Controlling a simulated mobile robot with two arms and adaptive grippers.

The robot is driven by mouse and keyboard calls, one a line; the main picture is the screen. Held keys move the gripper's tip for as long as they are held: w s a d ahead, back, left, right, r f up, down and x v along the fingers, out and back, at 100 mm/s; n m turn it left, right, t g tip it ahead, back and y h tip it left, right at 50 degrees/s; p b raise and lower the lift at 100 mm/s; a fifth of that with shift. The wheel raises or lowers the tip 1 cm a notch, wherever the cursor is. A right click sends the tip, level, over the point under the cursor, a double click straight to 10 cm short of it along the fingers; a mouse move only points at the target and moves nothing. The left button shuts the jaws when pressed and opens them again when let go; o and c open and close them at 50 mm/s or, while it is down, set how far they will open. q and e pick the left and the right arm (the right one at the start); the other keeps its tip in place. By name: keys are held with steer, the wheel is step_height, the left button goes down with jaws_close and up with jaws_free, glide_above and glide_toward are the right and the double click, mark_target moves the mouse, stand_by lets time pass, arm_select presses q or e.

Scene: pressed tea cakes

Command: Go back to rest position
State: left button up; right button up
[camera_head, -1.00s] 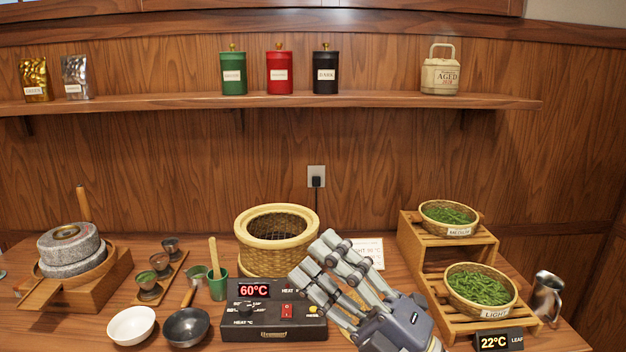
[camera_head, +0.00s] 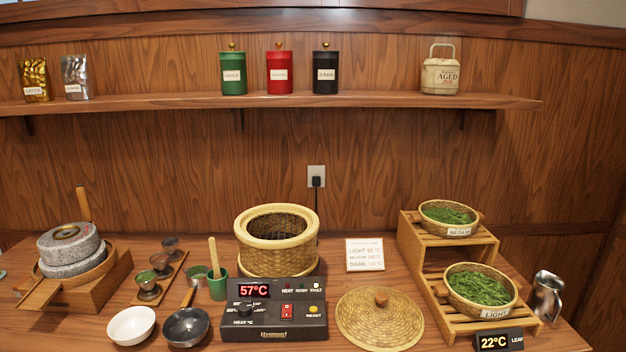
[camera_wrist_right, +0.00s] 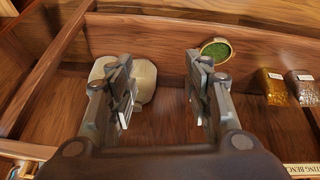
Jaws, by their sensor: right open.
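My right gripper (camera_wrist_right: 160,100) shows in the right wrist view with its two fingers spread wide apart and nothing between them. Behind the fingers are a pale rounded object (camera_wrist_right: 146,82) and a small bowl of green stuff (camera_wrist_right: 215,47). Neither gripper shows in the head view. In the head view, the heater control box (camera_head: 274,321) reads 57°C and its red switch shows on the front. The woven basket (camera_head: 277,258) stands behind it, open at the top. A woven lid (camera_head: 380,322) with a wooden knob lies on the table to the right of the box.
A stone mill (camera_head: 70,252), small cups and two bowls, one white (camera_head: 131,325), stand at the left. A stepped wooden rack (camera_head: 448,245) holds two leaf baskets at the right, with a metal jug (camera_head: 546,297) beside it. A sign (camera_head: 365,254) stands behind the lid.

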steer(key=s+f+g, duration=0.1)
steer(key=s+g, duration=0.1)
steer(key=s, duration=0.2)
step_height(320, 180, down, 27)
steer(key=s, duration=0.2)
steer(key=s+d+f+g, duration=0.2)
steer(key=s+f, duration=1.3)
steer(key=s, duration=0.1)
steer(key=shift+s+d+f, duration=0.15)
steer(key=shift+d+f, duration=0.05)
steer(key=shift+f, duration=0.15)
